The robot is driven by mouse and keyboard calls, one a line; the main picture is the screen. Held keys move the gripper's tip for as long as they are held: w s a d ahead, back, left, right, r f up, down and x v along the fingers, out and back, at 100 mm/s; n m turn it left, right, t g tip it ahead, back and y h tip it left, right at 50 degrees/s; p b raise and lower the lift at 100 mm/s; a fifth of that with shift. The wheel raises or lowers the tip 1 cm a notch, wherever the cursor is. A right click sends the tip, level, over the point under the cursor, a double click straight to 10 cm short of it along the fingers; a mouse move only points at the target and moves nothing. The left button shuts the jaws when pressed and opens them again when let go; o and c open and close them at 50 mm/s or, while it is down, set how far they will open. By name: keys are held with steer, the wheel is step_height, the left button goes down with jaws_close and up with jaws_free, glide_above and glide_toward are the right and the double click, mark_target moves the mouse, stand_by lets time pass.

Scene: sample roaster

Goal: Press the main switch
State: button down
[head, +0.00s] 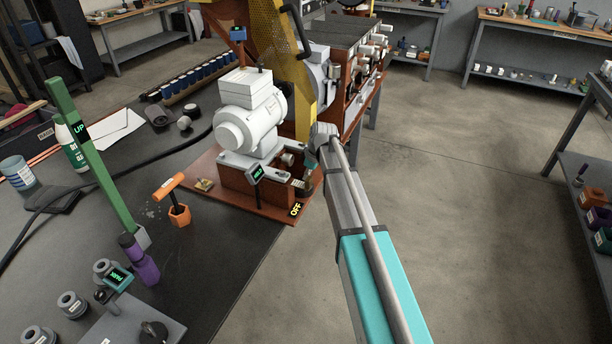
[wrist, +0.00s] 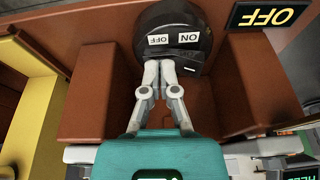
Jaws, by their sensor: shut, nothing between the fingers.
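A black sign with yellow letters, OFF (wrist: 268,14), is beside the knob; the sign also shows in the head view (head: 295,209). In the head view my arm and gripper largely hide the switch.
A white motor (head: 250,115) stands on the brown base, with a yellow guard (head: 297,80) behind it. A green lever (head: 95,160) and an orange T-handle (head: 170,186) stand to the left. Open floor (head: 470,200) lies to the right.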

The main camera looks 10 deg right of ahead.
steer(key=shift+s+a+r, duration=0.2)
steer(key=shift+s+a, duration=0.3)
steer(key=shift+s, duration=0.15)
steer(key=shift+r+p, duration=0.1)
steer(key=shift+p, duration=0.2)
steer(key=r+p, duration=0.4)
steer(key=shift+w+d, duration=0.2)
steer(key=shift+w, duration=0.2)
steer(key=w+d+r+p, duration=0.1)
steer(key=d+r+p, duration=0.3)
steer(key=r+p, duration=0.4)
steer(key=shift+d+r+p, duration=0.15)
steer(key=shift+r+p, duration=0.2)
stand_by(0.5)
steer(key=s+r+m+h+p, duration=0.1)
steer(key=s+m+p, duration=0.1)
steer(key=s, duration=0.7)
steer(key=s+r+m+g+h+p, duration=0.1)
steer(key=s+m, duration=0.4)
steer(key=s, duration=0.5)
steer(key=s+r+m+h+p, duration=0.1)
steer(key=s+r+m+p, duration=0.2)
steer(key=s, duration=0.6)
steer(key=shift+s+a+m+g, duration=0.3)
steer(key=shift+m+g, duration=0.1)
steer(key=shift+m, duration=0.1)
steer(key=shift+r, duration=0.1)
